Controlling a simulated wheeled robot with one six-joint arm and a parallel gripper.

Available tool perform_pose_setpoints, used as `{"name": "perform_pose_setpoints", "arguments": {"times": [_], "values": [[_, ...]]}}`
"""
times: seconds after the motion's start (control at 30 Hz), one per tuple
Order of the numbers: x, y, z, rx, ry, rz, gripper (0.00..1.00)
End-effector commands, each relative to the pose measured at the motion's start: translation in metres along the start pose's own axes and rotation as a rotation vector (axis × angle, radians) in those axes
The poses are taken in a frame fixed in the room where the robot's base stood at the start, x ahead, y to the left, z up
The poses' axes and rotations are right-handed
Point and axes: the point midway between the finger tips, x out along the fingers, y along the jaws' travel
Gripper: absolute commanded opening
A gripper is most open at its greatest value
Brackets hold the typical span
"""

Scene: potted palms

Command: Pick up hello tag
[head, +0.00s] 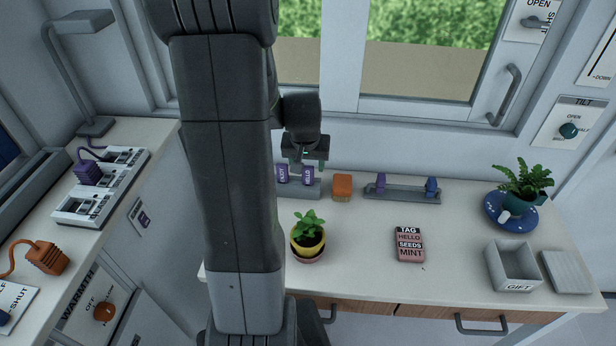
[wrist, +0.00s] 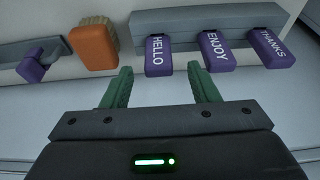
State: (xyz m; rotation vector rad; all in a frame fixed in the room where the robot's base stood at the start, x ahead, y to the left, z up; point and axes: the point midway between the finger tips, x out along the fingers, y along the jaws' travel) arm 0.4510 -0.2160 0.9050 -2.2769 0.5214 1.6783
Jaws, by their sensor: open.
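The purple hello tag (wrist: 158,55) stands out from a grey holder (wrist: 205,20), between the brush and the enjoy tag in the wrist view. It also shows in the head view (head: 308,176), just below my gripper (head: 306,163). In the wrist view my gripper (wrist: 160,85) is open, its two green fingers apart and nothing held. The hello tag lies just beyond the gap between the fingertips. The enjoy tag (wrist: 219,52) is close beside the right finger, and the thanks tag (wrist: 272,48) is further right. My arm hides the thanks tag in the head view.
An orange brush (head: 342,187) and a rack with purple and blue pieces (head: 402,193) stand along the back.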

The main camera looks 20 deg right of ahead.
Motion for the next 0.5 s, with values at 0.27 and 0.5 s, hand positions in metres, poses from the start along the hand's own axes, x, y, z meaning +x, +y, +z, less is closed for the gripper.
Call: {"name": "perform_pose_setpoints", "arguments": {"times": [0.27, 0.5], "values": [[0.025, 0.001, 0.002, 0.001, -0.004, 0.000, 0.55], [0.049, 0.002, 0.002, 0.001, -0.002, 0.000, 0.55]]}}
